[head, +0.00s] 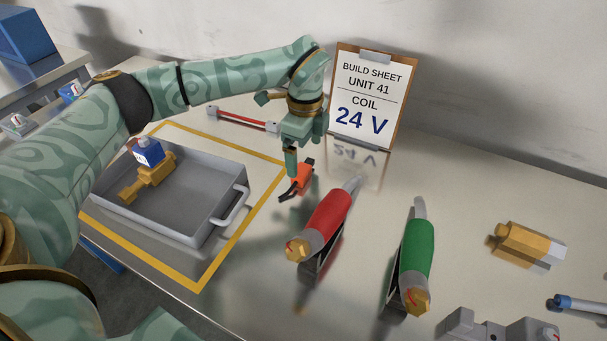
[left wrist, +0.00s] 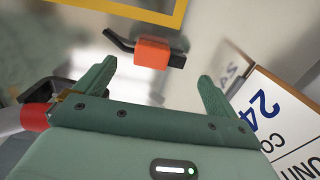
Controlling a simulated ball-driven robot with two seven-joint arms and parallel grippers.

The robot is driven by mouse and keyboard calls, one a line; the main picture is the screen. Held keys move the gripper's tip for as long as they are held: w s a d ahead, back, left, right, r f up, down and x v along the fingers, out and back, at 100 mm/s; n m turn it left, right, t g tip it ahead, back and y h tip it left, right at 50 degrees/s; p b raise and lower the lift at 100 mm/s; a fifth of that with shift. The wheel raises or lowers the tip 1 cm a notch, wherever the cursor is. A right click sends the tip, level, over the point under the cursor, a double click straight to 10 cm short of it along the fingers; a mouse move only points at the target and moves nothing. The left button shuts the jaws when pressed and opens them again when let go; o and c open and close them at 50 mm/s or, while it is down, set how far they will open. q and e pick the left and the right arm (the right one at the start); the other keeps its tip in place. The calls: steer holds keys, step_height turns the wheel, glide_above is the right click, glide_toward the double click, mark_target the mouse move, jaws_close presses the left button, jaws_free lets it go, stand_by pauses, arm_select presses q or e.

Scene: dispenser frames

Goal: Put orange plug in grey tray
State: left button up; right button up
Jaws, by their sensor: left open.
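The orange plug (head: 302,178) lies on the metal bench to the right of the yellow-taped area, with dark parts at its ends. It also shows in the left wrist view (left wrist: 153,54), ahead of the fingers. The grey tray (head: 218,206) stands inside the yellow tape at the left, with a brass-coloured fitting (head: 146,181) and a blue block (head: 149,151) in it. My left gripper (head: 297,158) is above and close to the plug, open and empty, its two fingers (left wrist: 155,82) apart on either side in the wrist view. My right gripper is not in view.
A red-handled tool (head: 327,220) and a green-handled tool (head: 416,255) stand right of the plug. A build sheet on a clipboard (head: 365,98) stands behind. A red cable piece (head: 242,119) lies behind the tray. A brass block (head: 524,243) lies far right.

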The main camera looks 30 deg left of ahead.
mark_target(304, 166)
arm_select(q)
step_height(304, 166, down, 5)
steer(key=shift+a+f+b, duration=0.1)
steer(key=shift+f+b, duration=0.1)
steer(key=shift+b, duration=0.95)
steer(key=shift+r, duration=0.2)
steer(key=c, duration=1.1)
steer(key=shift+c, duration=0.2)
